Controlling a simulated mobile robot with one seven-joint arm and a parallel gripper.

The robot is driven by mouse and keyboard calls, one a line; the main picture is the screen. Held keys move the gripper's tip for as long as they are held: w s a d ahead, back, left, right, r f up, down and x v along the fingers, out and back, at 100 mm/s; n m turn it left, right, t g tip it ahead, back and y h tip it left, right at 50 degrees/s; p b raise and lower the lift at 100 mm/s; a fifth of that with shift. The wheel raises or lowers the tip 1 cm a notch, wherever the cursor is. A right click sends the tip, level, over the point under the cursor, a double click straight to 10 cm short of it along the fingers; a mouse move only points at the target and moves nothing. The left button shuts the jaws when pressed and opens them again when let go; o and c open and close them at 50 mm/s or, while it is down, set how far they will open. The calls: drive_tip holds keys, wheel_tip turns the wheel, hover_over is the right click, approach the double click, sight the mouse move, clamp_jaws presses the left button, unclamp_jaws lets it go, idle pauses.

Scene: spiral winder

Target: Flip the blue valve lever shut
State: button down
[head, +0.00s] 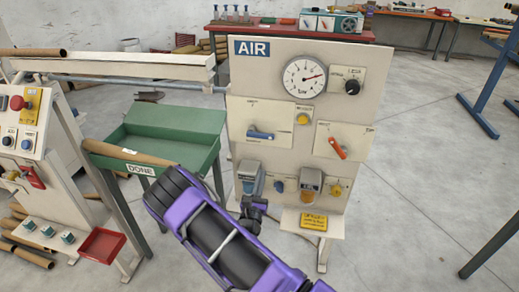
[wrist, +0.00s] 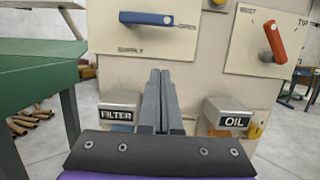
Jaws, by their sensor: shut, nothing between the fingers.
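The blue valve lever (head: 262,135) sits on a white plate at the left of the AIR panel (head: 290,55). It lies nearly horizontal, and its plate carries the words SUPPLY below and OPEN at the right. In the wrist view the blue lever (wrist: 145,18) is at the top, left of centre. My gripper (wrist: 160,75) is shut and empty, its fingers pointing up toward the panel, below the lever and apart from it in the picture. In the head view my gripper (head: 252,207) is low in front of the panel, partly hidden by my arm.
A red-orange lever (wrist: 274,42) sits right of the blue one. The FILTER unit (wrist: 118,108) and OIL unit (wrist: 232,117) flank my fingers. A pressure gauge (head: 304,77) is above. A green DONE table (head: 170,130) stands at the left.

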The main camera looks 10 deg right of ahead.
sight(260, 135)
drive_tip(key=shift+s+a+f, duration=0.15)
drive_tip(key=shift+f, duration=0.25)
drive_tip(key=w+d+r, duration=0.3)
drive_tip(key=w+r, duration=0.3)
drive_tip(key=w, duration=0.3)
drive_tip(key=shift+d+r, duration=0.3)
drive_tip(key=shift+d, duration=0.05)
